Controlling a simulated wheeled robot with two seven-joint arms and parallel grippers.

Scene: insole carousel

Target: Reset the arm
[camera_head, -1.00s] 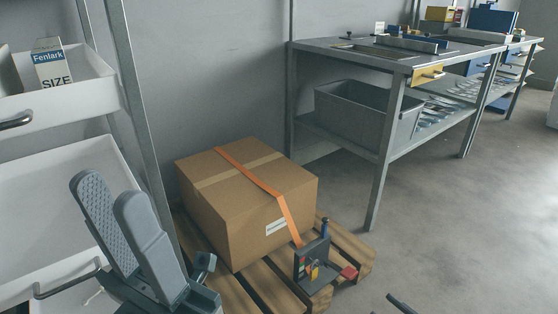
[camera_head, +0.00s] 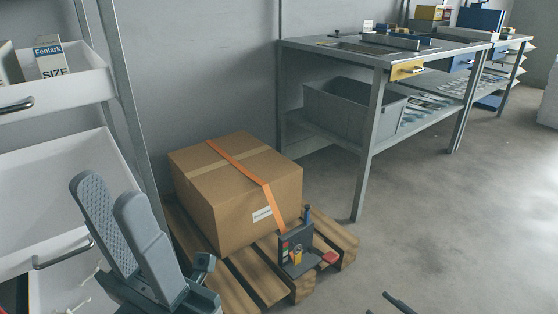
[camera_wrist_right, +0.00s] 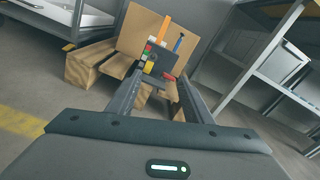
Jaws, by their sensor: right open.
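My left gripper (camera_head: 127,205) stands at the lower left of the head view, its two grey fingers pointing up in front of the white shelf bins. The fingers overlap in this view, so their gap is unclear; I see nothing held. Of my right arm, only dark tips show at the bottom edge of the head view. In the right wrist view my right gripper (camera_wrist_right: 157,88) is open, with nothing held between its fingers. Beyond them are the strapped cardboard box (camera_head: 240,190) and a small dark tool holder (camera_head: 297,250) on the wooden pallet (camera_head: 335,240).
A metal workbench (camera_head: 368,150) with a grey bin (camera_head: 350,108) on its lower shelf stands behind the pallet to the right. A rack with white bins (camera_head: 70,195) and a Fenlark box (camera_head: 49,60) is at the left. Floor (camera_head: 460,230) at the right is clear.

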